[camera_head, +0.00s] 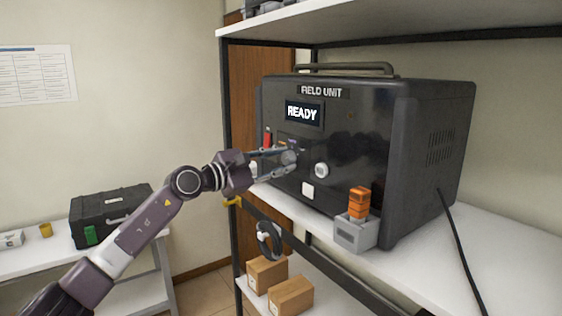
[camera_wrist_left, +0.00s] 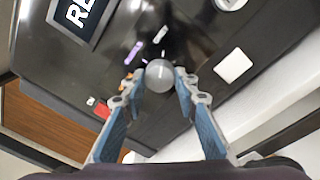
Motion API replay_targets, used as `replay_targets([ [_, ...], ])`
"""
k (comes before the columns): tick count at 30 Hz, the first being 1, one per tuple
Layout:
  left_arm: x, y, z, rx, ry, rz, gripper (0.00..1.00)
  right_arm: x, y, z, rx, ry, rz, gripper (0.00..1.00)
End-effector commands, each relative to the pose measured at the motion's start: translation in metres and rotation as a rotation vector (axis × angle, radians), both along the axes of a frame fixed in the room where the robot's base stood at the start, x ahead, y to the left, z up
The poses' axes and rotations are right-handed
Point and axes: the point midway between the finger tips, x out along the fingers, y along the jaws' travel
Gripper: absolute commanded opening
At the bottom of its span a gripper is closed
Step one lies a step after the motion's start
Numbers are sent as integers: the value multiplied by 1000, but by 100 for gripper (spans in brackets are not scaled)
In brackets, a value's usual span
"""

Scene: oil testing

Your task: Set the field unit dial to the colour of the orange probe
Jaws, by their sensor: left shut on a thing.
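The field unit (camera_head: 365,130) is a black box on the shelf, its screen (camera_head: 304,112) reading READY. Its grey round dial (camera_head: 289,158) sits low on the front panel, with small coloured marks around it. In the left wrist view the dial (camera_wrist_left: 159,75) is between the fingertips of my left gripper (camera_wrist_left: 160,77), which is shut on it. In the head view my left gripper (camera_head: 285,160) reaches the panel from the left. The orange probe (camera_head: 359,202) stands upright in a grey holder (camera_head: 356,232) in front of the unit. My right gripper is not in view.
A white knob (camera_head: 321,170) and a white square button (camera_head: 308,190) are right of the dial. A red item (camera_head: 268,138) shows at the panel's left. A cable (camera_head: 459,250) hangs over the shelf at right. A black case (camera_head: 112,213) stands on the left table.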

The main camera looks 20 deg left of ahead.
Motion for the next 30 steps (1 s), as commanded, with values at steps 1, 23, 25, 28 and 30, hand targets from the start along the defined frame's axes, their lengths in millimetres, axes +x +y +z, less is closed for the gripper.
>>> replay_targets([
  [1, 0, 0, 0, 0, 1, -1, 4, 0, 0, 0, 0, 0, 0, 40],
  [23, 0, -1, 3, -304, 239, -1, 3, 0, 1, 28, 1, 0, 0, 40],
  [25, 0, -1, 3, -356, 280, 0, 3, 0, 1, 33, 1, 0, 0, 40],
  [28, -1, -1, 3, -430, 339, 0, 3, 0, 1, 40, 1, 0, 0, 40],
  [30, -1, -1, 3, -483, 381, 0, 3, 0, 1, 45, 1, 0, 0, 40],
])
